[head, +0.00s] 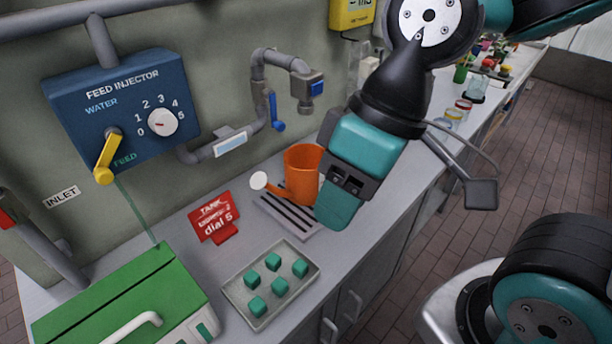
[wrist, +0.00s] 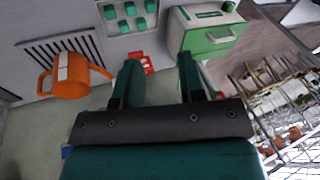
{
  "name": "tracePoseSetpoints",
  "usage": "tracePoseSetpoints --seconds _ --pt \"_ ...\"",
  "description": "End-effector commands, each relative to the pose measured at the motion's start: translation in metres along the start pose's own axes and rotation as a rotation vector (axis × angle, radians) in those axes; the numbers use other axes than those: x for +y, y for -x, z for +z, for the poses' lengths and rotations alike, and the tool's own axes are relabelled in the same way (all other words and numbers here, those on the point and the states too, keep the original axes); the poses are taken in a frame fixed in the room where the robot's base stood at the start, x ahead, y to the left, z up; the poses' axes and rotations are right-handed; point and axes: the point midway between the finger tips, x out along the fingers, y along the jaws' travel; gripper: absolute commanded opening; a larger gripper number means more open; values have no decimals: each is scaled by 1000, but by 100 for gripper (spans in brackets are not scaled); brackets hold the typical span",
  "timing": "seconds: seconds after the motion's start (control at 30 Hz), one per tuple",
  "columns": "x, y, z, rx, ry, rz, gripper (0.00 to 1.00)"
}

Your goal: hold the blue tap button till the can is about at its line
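The orange can (head: 302,168) stands on the slotted drain grate (head: 287,216), below the tap (head: 305,88). Its spout with a white round end points left. In the wrist view the can (wrist: 82,82) is at the left, with a white strip on its side; its water level cannot be seen. My gripper (head: 338,212) hangs to the right of the can, apart from the button. In the wrist view its two fingers (wrist: 156,72) are spread and empty.
A blue lever (head: 277,112) is on the pipe. The feed injector (head: 120,110) with dial and yellow lever is on the wall. A red sign (head: 213,217), a tray of green cubes (head: 262,308) and a green-lidded box (head: 120,300) are on the counter. Jars stand farther right.

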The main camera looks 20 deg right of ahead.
Motion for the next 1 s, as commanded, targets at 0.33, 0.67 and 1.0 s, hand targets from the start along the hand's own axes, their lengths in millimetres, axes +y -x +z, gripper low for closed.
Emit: tracePoseSetpoints --seconds 0.33,0.67,1.0 --pt "0 0 0 0 0 0 0" --pt "0 0 0 0 0 0 0" --pt "0 0 0 0 0 0 0"
